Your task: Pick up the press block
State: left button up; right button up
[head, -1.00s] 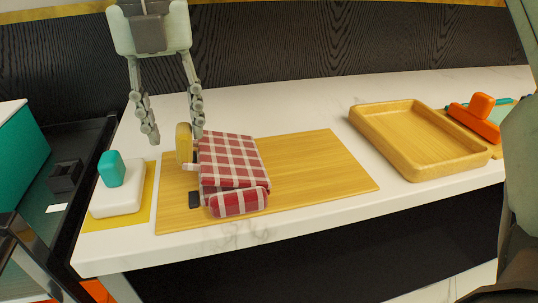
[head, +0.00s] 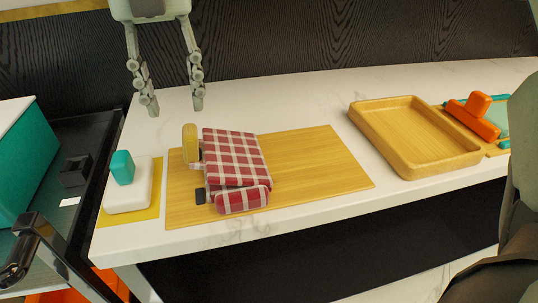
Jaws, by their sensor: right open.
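A white block with a teal handle (head: 122,168) sits upright on a yellow mat (head: 149,208) at the left end of the counter. It may be the press block. An orange block with a raised handle (head: 473,119) lies at the far right and also has a press-like shape; I cannot tell which one is named. My right gripper (head: 174,106) is open and empty, fingers pointing down, behind and above the white block and the wooden board, apart from both. My left gripper is not in view.
A wooden board (head: 320,165) holds a red checkered cloth bundle (head: 236,158) beside a yellow upright piece (head: 190,142). An empty wooden tray (head: 415,135) stands right of it. A dark cart with a teal box (head: 22,165) adjoins the left. The counter's front strip is clear.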

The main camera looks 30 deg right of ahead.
aim_at(129, 187)
jog(key=k+l, duration=0.15)
jog(key=k, duration=0.6)
jog(key=k+l, duration=0.15)
jog(key=k, duration=0.6)
